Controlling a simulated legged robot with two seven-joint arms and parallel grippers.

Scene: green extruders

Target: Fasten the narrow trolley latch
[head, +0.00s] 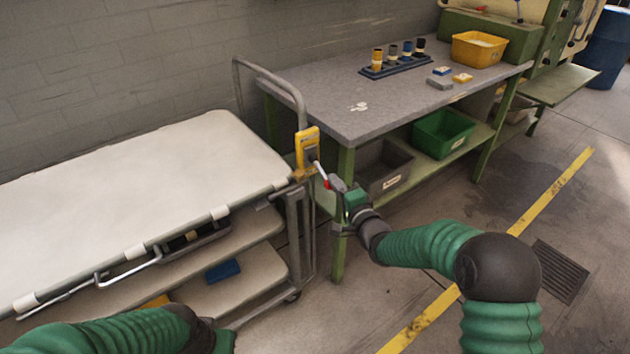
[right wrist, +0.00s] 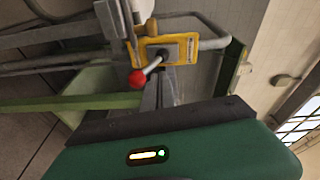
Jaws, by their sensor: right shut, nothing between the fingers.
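The trolley latch (head: 307,148) is a yellow plate at the right end of the white-topped trolley (head: 140,180). Its pale lever (head: 319,170) slants down and right to a red tip. In the right wrist view the latch plate (right wrist: 184,50) shows with the lever and its round red knob (right wrist: 138,78). My right gripper (head: 335,183) is shut and empty, close beside the red tip; whether it touches is unclear. My left arm enters at the bottom left of the head view; its fingers are outside the picture.
A green-legged workbench (head: 350,105) stands right behind the latch, with a yellow bin (head: 478,50) on top and a green bin (head: 440,132) below. The trolley's bent rail (head: 270,75) rises beside it. Floor is open at right, around a drain grate (head: 553,271).

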